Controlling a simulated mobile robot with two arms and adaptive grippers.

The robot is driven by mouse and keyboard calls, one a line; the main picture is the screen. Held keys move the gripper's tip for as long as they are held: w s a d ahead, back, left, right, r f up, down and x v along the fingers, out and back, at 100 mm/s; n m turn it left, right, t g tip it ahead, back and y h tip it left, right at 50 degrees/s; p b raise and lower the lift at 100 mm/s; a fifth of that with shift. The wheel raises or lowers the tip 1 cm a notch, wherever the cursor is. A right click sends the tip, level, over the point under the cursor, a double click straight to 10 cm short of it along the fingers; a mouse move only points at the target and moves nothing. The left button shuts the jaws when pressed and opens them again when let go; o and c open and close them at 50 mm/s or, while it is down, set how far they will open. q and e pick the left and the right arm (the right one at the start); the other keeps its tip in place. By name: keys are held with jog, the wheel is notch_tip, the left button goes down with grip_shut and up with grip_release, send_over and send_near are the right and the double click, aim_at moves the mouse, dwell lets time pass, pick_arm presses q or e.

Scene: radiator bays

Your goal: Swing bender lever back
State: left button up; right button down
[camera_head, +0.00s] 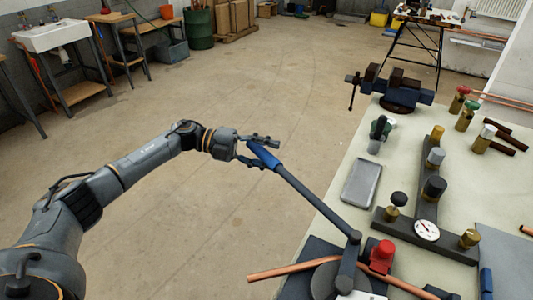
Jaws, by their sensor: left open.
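The bender lever (313,203) is a long dark bar with a blue grip (263,155) at its far end. It slants from the bender (328,280) at the table's front left edge up and left, out over the floor. A copper pipe (290,269) runs through the bender, beside a red block (382,256). My left gripper (268,151) is at the blue grip, one finger above it and one below. It is open; whether either finger touches the grip cannot be told. My right gripper is out of view.
On the pale bench (337,161) are a grey tray (361,183), a dark valve manifold with a gauge (426,230), a blue vise (398,92), and several valves and tools at the right. The floor (220,100) left of the bench is clear.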

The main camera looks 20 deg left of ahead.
pick_arm(q)
jog(key=v, duration=1.2)
jog(key=shift+w, duration=0.1)
